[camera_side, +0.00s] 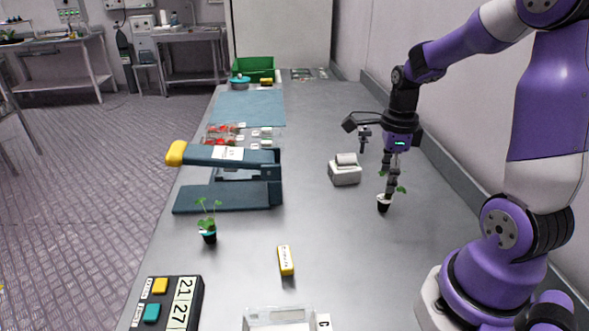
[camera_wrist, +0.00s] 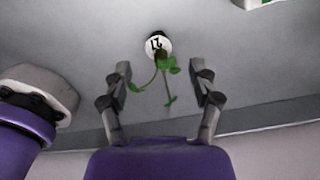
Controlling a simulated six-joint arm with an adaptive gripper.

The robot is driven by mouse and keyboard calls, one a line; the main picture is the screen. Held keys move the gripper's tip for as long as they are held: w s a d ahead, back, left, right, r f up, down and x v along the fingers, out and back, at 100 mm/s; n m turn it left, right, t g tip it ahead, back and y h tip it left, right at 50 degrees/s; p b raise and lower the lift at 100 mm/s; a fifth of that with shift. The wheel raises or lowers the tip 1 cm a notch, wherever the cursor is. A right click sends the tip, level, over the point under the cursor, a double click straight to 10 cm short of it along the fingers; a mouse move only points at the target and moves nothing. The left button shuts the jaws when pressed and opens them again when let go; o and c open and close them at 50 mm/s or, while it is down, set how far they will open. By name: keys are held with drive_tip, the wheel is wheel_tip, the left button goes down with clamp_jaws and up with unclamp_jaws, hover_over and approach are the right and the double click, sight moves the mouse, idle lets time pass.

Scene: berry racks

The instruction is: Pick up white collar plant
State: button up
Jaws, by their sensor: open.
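The white collar plant (camera_side: 383,203) is a small seedling in a black pot, upright on the grey bench at the right. In the wrist view its white collar (camera_wrist: 158,46) carries dark markings, with green leaves and stems reaching towards my gripper. My gripper (camera_side: 391,186) points down just above and at this plant, overlapping its leaves in the side view. In the wrist view the gripper (camera_wrist: 163,75) is open, with one finger on each side of the leaves and nothing held. Exact finger contact with the plant cannot be told.
A second seedling with a teal collar (camera_side: 209,237) stands at left. A blue press-like device (camera_side: 230,180), a yellow block (camera_side: 286,261) and a number display box (camera_side: 168,303) are on the bench. The wall runs along the right.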

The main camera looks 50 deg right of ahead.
sight(387, 198)
drive_tip(key=f, duration=0.5)
drive_tip(key=shift+s+d+f, duration=0.15)
drive_tip(key=shift+s+f, duration=0.2)
drive_tip(key=shift+f, duration=0.05)
drive_tip(key=c, duration=1)
